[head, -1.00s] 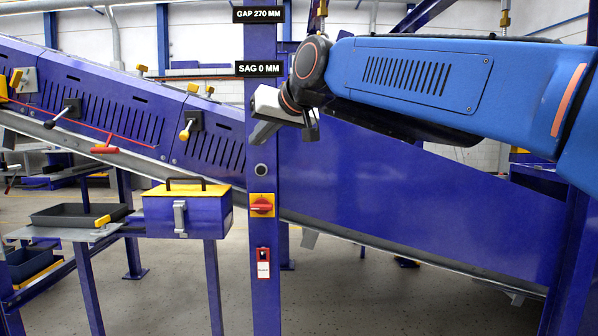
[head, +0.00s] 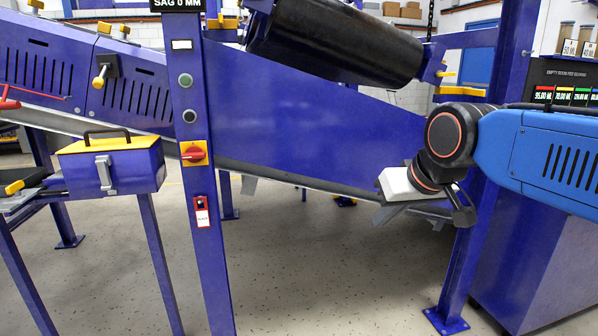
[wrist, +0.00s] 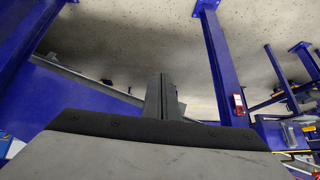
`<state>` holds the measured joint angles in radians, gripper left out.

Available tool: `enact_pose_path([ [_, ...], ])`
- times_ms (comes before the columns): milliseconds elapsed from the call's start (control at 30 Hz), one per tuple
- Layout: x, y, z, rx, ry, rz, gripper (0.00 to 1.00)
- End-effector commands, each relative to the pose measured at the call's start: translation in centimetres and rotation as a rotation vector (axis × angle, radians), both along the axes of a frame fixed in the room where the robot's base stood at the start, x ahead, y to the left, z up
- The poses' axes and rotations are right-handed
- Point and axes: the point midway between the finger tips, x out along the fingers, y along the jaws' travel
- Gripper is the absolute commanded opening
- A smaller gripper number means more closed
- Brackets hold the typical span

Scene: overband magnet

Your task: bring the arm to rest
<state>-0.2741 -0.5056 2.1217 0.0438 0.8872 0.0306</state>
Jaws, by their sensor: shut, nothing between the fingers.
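My arm comes in from the right edge of the head view, a blue link ending in a dark wrist joint. The gripper is apart from the frame as far as I can see.
A blue post (head: 200,240) with a red rotary switch (head: 194,153) stands left of centre. A toolbox (head: 110,170) sits on a stand at left. A black roller (head: 340,45) hangs above. The right post (head: 475,240) is close behind my arm. Open floor lies below.

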Motion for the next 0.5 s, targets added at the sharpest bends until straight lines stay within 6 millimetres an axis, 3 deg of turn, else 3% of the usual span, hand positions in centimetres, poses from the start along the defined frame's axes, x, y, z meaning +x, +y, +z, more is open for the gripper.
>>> enact_pose_path([
  [33,-1.9,-2.0,-2.0,-0.013,0.022,-0.033,0.00],
  [200,-7.9,-7.1,-8.8,-0.052,0.102,-0.124,0.00],
  [400,-13.8,-10.5,-15.3,-0.080,0.179,-0.205,0.00],
  [500,-15.5,-11.3,-17.2,-0.088,0.202,-0.226,0.00],
])
